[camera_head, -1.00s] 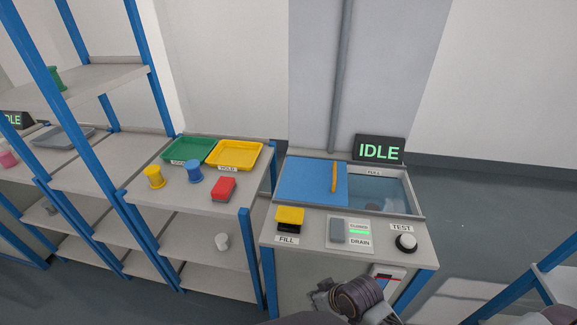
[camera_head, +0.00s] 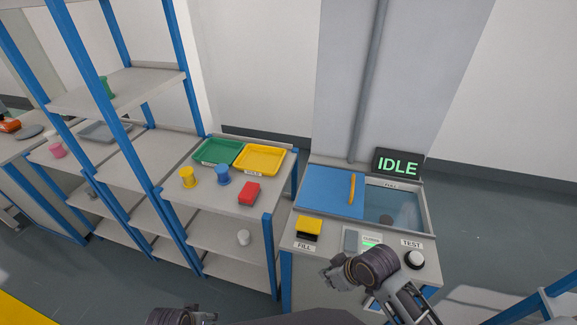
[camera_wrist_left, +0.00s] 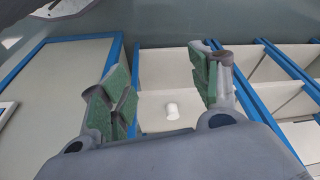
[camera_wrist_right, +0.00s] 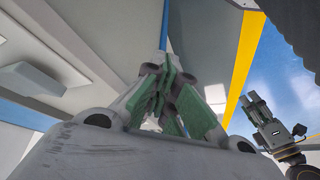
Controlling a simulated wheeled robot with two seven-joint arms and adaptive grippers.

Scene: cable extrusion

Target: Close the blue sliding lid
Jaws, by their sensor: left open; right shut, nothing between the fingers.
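The blue sliding lid (camera_head: 330,192) lies over the left part of the tank opening on the grey machine. A yellow upright handle (camera_head: 352,188) stands near its right edge. The right part of the opening (camera_head: 396,205) is uncovered and shows a bluish interior with a dark round spot. My right gripper (camera_head: 328,272) is in front of the machine's panel, apart from the lid and handle. In the right wrist view its green-padded fingers (camera_wrist_right: 165,95) are together and empty. My left gripper (camera_wrist_left: 165,85) is open and empty, facing the shelves in its wrist view.
The IDLE display (camera_head: 397,164) stands behind the opening. The yellow FILL button (camera_head: 308,226), grey DRAIN switch (camera_head: 351,240) and TEST knob (camera_head: 414,259) line the front panel. The shelf to the left holds green (camera_head: 218,151) and yellow (camera_head: 262,159) trays, spools and a red block (camera_head: 249,193).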

